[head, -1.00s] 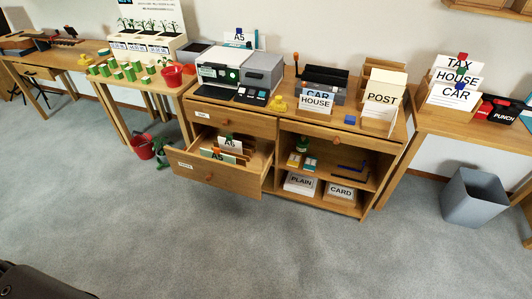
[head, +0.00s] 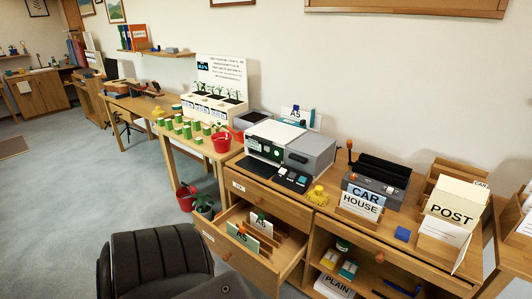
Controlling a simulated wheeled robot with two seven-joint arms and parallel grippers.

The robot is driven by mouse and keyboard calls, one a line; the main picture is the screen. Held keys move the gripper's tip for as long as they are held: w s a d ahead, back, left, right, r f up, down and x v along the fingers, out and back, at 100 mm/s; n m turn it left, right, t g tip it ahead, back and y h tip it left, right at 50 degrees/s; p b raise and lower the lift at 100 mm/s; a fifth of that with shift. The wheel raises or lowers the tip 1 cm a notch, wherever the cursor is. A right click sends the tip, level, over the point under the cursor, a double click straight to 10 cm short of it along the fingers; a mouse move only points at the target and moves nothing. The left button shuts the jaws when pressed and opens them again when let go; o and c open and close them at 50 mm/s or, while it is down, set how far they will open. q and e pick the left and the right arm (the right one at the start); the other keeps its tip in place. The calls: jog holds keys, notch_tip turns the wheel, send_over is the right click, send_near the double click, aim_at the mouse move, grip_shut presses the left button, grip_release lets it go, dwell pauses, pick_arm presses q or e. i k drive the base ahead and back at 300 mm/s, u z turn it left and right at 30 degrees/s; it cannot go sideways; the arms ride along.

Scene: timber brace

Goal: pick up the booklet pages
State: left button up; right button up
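No sheets are clearly marked as booklet pages, and I cannot tell which papers they are. A white and grey printer (head: 268,142) stands on the wooden cabinet, with a pale sheet or panel on its top. An A5-labelled holder (head: 297,113) stands behind it. The open drawer (head: 250,262) below holds upright A5-labelled papers (head: 243,239) between dividers. Neither gripper shows in the head view.
A dark chair (head: 155,262) stands in front at lower left. Open carpet (head: 60,200) lies left.

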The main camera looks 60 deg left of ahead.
aim_at(239, 234)
jog(key=u, duration=0.2)
jog(key=i, duration=0.75)
jog(key=u, duration=1.05)
jog(key=i, duration=0.5)
jog(key=u, duration=0.6)
